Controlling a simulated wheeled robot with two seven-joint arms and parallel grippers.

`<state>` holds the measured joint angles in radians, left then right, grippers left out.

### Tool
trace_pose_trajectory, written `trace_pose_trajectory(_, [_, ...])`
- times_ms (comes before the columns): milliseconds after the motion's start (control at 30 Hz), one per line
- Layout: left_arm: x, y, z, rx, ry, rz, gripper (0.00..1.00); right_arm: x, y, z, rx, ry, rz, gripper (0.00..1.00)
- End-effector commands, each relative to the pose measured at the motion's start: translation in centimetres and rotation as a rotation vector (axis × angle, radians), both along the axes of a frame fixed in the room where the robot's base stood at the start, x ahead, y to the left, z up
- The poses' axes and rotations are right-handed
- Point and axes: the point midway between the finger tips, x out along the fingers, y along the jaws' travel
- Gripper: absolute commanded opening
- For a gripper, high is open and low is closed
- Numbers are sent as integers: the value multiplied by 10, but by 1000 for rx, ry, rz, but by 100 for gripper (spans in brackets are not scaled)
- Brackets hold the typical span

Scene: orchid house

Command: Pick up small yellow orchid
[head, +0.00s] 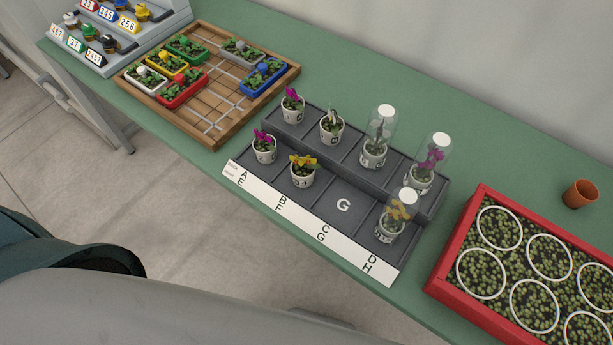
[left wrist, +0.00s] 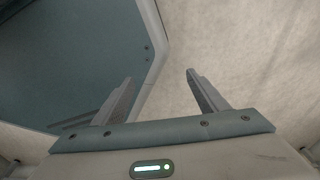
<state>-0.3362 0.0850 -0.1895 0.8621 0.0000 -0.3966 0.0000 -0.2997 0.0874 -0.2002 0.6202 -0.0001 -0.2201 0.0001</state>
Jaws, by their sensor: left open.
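In the head view, a yellow orchid (head: 303,162) without a cover stands upright in a white pot in the front row of the dark stepped rack (head: 330,227). A second yellow orchid (head: 398,212) stands under a clear cover with a white top at the right end of that row. I cannot tell which one the task calls small. My left gripper (left wrist: 160,85) shows in the left wrist view, open, with nothing between its fingers. No orchid shows in that view. My right gripper is not in view.
Magenta orchids (head: 292,98) and other pots share the rack; compartment G (head: 343,205) is empty. A wooden tray (head: 210,138) with coloured planters is left, a red-framed bed (head: 435,285) right, and a terracotta pot (head: 580,194) behind it. The green bench (head: 340,80) is clear behind the rack.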

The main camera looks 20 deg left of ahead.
Motion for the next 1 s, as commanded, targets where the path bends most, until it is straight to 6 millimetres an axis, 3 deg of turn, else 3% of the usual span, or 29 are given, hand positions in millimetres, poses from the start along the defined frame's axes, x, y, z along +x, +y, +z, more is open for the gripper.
trace_pose_trajectory(167, [19,-3,16,-2,-12,2,67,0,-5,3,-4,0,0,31])
trace_pose_trajectory(367, [42,-8,38,-4,-25,5,67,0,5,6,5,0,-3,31])
trace_pose_trajectory(567, [72,-13,75,-7,-46,10,67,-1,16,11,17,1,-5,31])
trace_pose_trajectory(767, [112,-19,143,-11,-76,16,67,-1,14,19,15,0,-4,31])
trace_pose_trajectory(1000, [145,-24,243,-15,-114,23,67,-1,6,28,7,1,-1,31])
